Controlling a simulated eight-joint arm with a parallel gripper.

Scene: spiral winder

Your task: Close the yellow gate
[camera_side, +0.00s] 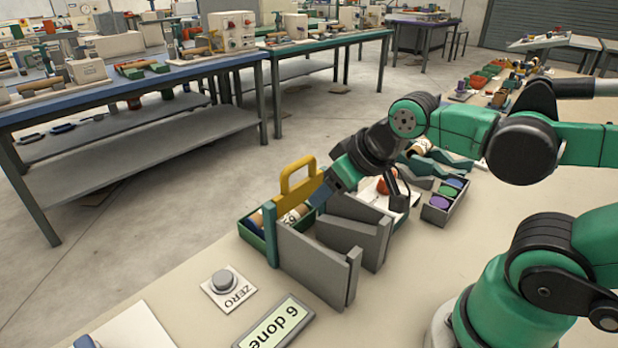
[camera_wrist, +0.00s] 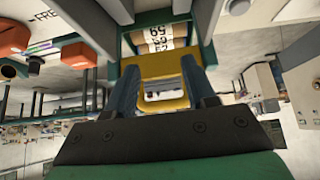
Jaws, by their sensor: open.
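The yellow gate (camera_side: 299,186) with its loop handle stands at the end of the green tray, beside a teal post. In the wrist view the gate (camera_wrist: 170,70) lies ahead between my fingers, with its handle opening toward me. My gripper (camera_wrist: 160,68) is open, one dark finger on each side of the gate. In the side view my gripper (camera_side: 328,187) is just right of the gate, its fingertips partly hidden. I cannot tell whether the fingers touch the gate. Behind it, tan rolls with a numbered white label (camera_wrist: 160,42) show.
Grey upright plates (camera_side: 318,262) stand in front of the gate. A ZERO button (camera_side: 224,281) and a display reading "6 done" (camera_side: 278,325) lie nearer. A grey box of coloured discs (camera_side: 444,202) stands to the right.

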